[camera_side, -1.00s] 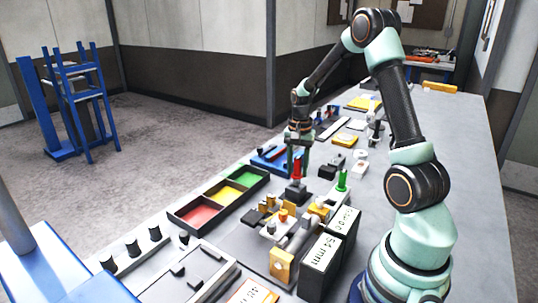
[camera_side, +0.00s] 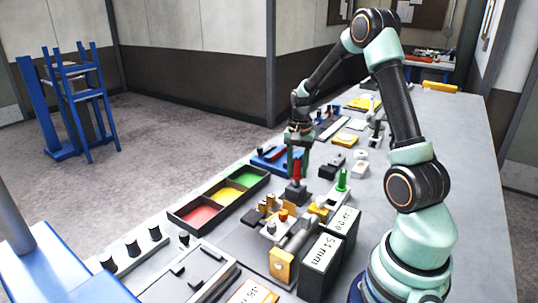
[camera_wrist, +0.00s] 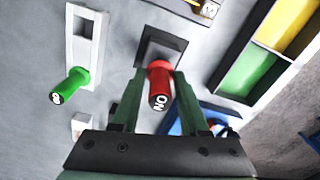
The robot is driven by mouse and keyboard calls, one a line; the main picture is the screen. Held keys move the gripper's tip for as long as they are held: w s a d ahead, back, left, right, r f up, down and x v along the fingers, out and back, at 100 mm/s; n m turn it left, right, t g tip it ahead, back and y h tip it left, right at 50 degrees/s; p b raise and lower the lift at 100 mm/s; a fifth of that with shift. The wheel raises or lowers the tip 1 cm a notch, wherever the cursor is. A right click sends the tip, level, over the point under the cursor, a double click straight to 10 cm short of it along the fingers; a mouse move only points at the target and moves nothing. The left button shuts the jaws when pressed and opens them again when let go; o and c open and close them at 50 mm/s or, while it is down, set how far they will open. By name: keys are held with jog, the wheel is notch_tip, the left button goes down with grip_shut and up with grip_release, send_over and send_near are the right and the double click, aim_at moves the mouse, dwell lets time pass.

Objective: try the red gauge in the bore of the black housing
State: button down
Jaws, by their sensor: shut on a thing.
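The red gauge (camera_wrist: 160,82) has white "NO" lettering on its end. My gripper (camera_wrist: 160,76) is shut on it, with one green finger on each side. In the side view my gripper (camera_side: 297,168) points down, and the red gauge (camera_side: 297,171) stands upright between its fingers. The black housing (camera_side: 296,194) is directly below and also shows as a dark square in the wrist view (camera_wrist: 150,42). The gauge's lower end meets the housing's top. The bore is hidden, so I cannot tell how deep the gauge sits.
A green gauge (camera_side: 342,181) stands to the right, in a pale holder (camera_wrist: 88,35). A black tray (camera_side: 218,200) with red, yellow and green compartments lies to the left. A blue fixture (camera_side: 266,161) is behind. Brass parts and a large black block (camera_side: 322,262) stand in front.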

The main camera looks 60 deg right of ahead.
aim_at(298, 158)
jog(key=shift+f, duration=0.4)
dwell(1.3)
jog(key=shift+r, duration=0.2)
jog(key=shift+r, duration=0.3)
jog(key=shift+r, duration=2.55)
